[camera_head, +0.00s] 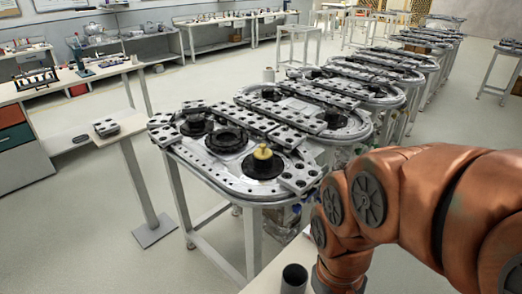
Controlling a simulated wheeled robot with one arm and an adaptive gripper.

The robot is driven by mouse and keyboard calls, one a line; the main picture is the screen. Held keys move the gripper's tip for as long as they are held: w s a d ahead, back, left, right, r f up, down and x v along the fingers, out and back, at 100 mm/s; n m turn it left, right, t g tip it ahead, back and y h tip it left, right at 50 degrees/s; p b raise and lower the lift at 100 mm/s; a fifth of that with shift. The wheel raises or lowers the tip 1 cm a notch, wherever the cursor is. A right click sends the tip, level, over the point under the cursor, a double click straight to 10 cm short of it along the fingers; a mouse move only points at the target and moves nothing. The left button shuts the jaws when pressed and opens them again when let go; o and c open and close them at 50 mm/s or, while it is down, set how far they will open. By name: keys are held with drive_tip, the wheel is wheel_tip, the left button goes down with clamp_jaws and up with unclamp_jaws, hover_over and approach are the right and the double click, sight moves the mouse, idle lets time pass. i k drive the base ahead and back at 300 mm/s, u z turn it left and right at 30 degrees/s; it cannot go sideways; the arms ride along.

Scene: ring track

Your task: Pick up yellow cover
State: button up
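A small yellow piece (263,152), which looks like the yellow cover, sits on top of a round black part (262,166) near the front right of the closest ring track table (231,184). It stands upright and nothing covers it. My orange arm (400,205) fills the lower right of the head view, to the right of the yellow cover and apart from it. My gripper is not in the picture, so its state is hidden.
Black round parts (227,140) and perforated plates (298,178) lie beside the cover. A small pedestal (119,128) stands left of the track. A dark cup (294,278) is at the bottom. More track tables (372,95) stretch behind. Workbenches line the left; open floor lies between.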

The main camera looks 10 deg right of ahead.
sight(263, 152)
drive_tip(key=u, duration=2.4)
drive_tip(key=k, duration=2.4)
drive_tip(key=z, duration=0.8)
drive_tip(key=i, duration=1.7)
